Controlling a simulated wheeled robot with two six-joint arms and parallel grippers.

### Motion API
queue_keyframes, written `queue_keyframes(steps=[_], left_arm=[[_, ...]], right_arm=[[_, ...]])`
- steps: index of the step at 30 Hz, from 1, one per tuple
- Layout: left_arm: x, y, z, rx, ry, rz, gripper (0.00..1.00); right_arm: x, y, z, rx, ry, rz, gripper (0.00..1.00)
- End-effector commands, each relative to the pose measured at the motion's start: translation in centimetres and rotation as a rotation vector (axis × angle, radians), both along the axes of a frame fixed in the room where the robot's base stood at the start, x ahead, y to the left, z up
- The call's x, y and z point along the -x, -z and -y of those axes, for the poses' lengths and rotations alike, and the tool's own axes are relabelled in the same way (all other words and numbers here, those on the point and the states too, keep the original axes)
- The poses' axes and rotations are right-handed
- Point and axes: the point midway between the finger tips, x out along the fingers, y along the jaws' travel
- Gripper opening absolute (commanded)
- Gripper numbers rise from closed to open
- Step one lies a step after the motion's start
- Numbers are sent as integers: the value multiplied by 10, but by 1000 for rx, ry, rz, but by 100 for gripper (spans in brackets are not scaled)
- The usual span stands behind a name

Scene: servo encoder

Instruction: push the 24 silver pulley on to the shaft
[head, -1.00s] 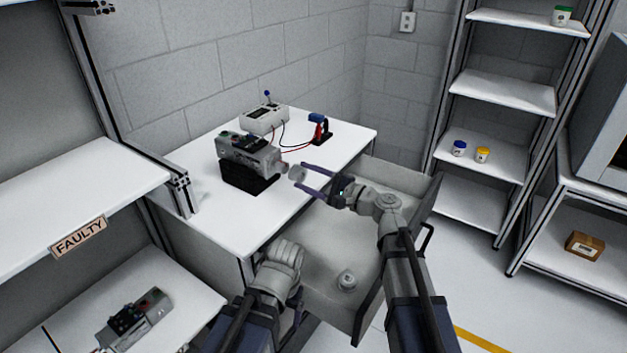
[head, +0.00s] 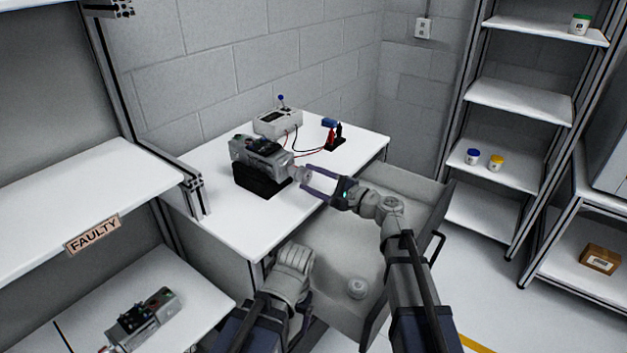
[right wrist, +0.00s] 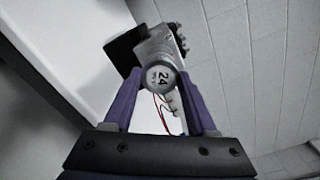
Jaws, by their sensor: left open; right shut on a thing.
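My right gripper (head: 318,184) is shut on the silver pulley (head: 304,174) at the right end of the servo motor (head: 262,155). In the right wrist view the pulley's round face (right wrist: 161,77) shows "24" between the fingertips, in line with the motor body (right wrist: 157,47). The shaft is hidden behind the pulley, so I cannot tell how far the pulley is on it. The motor rests on a black block (head: 258,180) on the white table (head: 222,222). My left gripper (head: 302,318) is open, low in front of the table, partly hidden by its own arm.
An open drawer (head: 408,185) under the table holds another round silver part (head: 357,288). A white meter box (head: 278,122) and red and black clamps (head: 335,136) stand behind the motor, with wires between.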

Motion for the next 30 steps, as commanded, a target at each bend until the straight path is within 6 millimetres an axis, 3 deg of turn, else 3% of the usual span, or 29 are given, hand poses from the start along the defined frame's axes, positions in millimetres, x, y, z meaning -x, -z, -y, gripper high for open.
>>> queue_keyframes(steps=[4,5,13,30], left_arm=[[0,0,0,0,0,0,84],[0,0,0,0,0,0,84],[0,0,0,0,0,0,84],[0,0,0,0,0,0,84]], right_arm=[[0,0,0,0,0,0,0],[0,0,0,0,0,0,60],[0,0,0,0,0,0,91],[0,0,0,1,-1,-1,95]])
